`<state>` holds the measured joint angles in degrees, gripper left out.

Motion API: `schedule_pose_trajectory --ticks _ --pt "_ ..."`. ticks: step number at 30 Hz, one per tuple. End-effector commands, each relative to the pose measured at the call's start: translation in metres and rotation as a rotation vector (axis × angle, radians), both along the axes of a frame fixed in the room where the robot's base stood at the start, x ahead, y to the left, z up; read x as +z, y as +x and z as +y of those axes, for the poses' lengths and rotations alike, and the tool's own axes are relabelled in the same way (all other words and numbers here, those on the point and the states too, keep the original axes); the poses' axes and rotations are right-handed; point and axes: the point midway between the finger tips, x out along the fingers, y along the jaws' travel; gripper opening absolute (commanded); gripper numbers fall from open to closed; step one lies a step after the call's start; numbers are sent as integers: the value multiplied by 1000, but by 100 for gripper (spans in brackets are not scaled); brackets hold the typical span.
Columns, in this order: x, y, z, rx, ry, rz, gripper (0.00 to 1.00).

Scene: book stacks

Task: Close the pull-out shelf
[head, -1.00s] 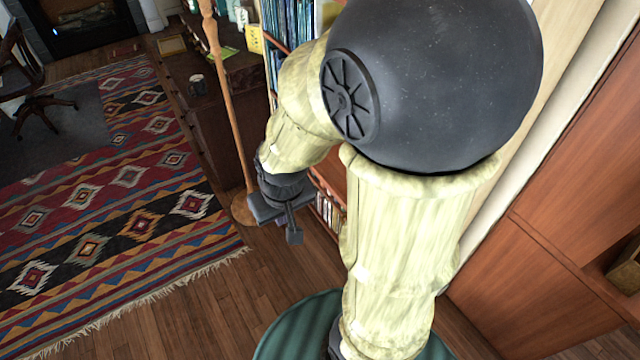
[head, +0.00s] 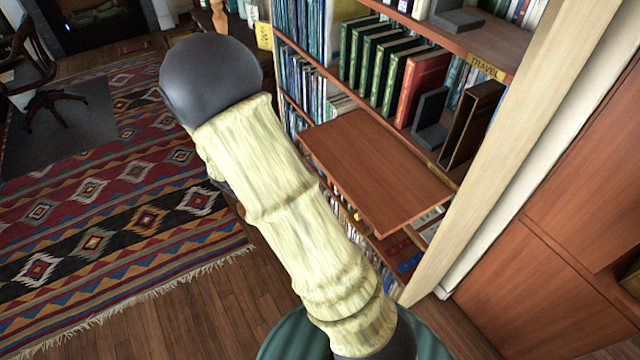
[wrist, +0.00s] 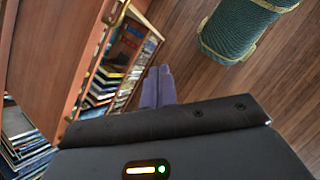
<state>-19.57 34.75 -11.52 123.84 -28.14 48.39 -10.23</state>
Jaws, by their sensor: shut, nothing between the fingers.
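The pull-out shelf (head: 378,168) is a flat reddish-brown board that sticks out of the bookcase in the head view, below a row of green and red books. In the wrist view the wooden panel at the left (wrist: 55,55) looks like this shelf seen close, with a brass fitting (wrist: 117,14) at its top edge. My gripper (wrist: 158,80) is shut and empty, to the right of the panel with a visible gap. In the head view my gripper is hidden behind my own arm, which stands left of the shelf.
The bookcase upright (head: 505,165) bounds the shelf on the right. Books (wrist: 102,88) fill the lower bookcase shelves. A wooden cabinet (head: 545,270) stands farther right. Open wood floor (head: 215,310) and a patterned rug (head: 110,215) lie to the left.

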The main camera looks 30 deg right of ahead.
Motion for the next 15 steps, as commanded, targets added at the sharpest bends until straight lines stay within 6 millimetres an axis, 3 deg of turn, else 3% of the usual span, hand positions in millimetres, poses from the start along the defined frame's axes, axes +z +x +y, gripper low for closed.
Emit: schedule_pose_trajectory --ticks 1,6,15 --pt "-13 7 -2 59 -59 54 0" --pt "-35 33 -13 255 -278 225 0" --pt "-58 91 -4 561 -714 460 0"
